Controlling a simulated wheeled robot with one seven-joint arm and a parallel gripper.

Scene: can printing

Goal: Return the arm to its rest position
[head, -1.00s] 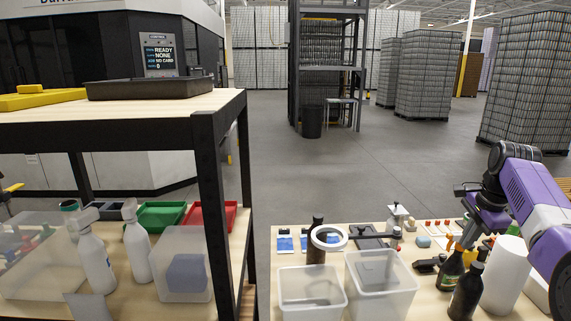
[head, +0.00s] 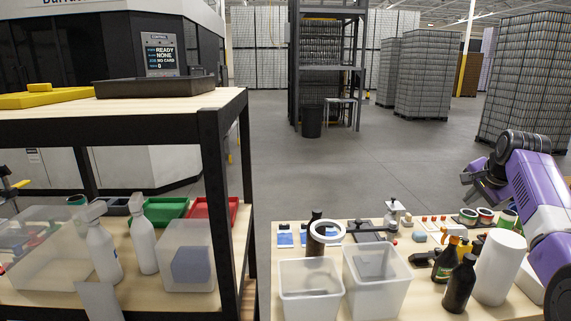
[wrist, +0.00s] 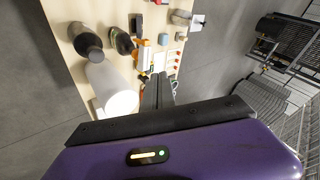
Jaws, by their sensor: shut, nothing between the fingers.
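My purple arm reaches in from the right edge in the head view. My gripper (head: 472,180) is above the back right of the right-hand table, clear of the objects below it. In the wrist view my gripper's fingers (wrist: 158,82) are together with nothing between them. Below them in that view are a white roll (wrist: 114,90), dark bottles (wrist: 88,42) and an orange-topped item (wrist: 142,52), partly beside or behind the fingers.
The right-hand table (head: 420,292) holds clear bins (head: 310,290), a dark bottle (head: 461,284), a white roll (head: 499,268) and small parts. A black-framed shelf (head: 215,160) stands left with a dark tray (head: 155,86). Grey floor (head: 350,165) beyond is open.

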